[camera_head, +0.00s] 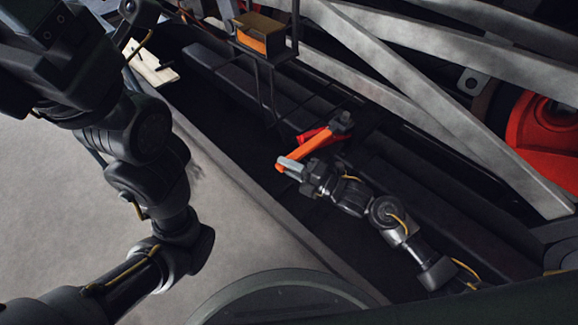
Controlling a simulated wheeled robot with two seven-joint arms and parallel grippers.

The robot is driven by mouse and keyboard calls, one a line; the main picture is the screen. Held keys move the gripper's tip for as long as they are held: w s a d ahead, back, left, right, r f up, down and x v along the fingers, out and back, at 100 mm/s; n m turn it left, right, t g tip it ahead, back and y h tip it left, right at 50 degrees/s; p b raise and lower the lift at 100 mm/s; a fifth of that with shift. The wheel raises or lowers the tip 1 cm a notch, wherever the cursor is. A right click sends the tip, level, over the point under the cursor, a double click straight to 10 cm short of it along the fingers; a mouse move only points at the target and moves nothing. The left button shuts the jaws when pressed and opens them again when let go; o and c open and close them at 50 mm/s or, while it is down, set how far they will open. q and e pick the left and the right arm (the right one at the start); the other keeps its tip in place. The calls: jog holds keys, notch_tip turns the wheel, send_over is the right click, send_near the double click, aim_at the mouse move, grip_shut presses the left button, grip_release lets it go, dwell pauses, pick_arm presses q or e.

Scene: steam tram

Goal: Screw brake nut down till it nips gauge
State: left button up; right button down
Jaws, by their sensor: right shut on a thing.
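My right gripper (293,172) is shut on the orange handle (305,148) of a spanner-like tool. The tool slants up to the right, and its dark grey head (342,122) lies over a dark rail. A red piece (318,136) shows just behind the handle; I cannot tell what it is. The brake nut and the gauge cannot be made out; whether the tool's head sits on a nut is unclear. My left arm (140,130) rises on the left, and its gripper cannot be made out.
An orange box (262,34) sits in a wire holder above the tool. Pale crossing bars (400,75) and a red wheel part (545,130) fill the upper right. A pale flat piece (152,66) lies at the upper left. Grey floor (60,200) is open at left.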

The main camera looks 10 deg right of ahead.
jog(key=shift+w+r, duration=0.1)
jog(key=shift+r, duration=0.05)
jog(key=shift+w+a+m+t+h, duration=0.45)
jog(key=shift+w+a+t, duration=0.1)
jog(key=shift+w, duration=0.2)
jog(key=shift+w+a+m+t+h, duration=0.35)
jog(key=shift+w+a+m+t, duration=0.15)
jog(key=shift+w, duration=0.25)
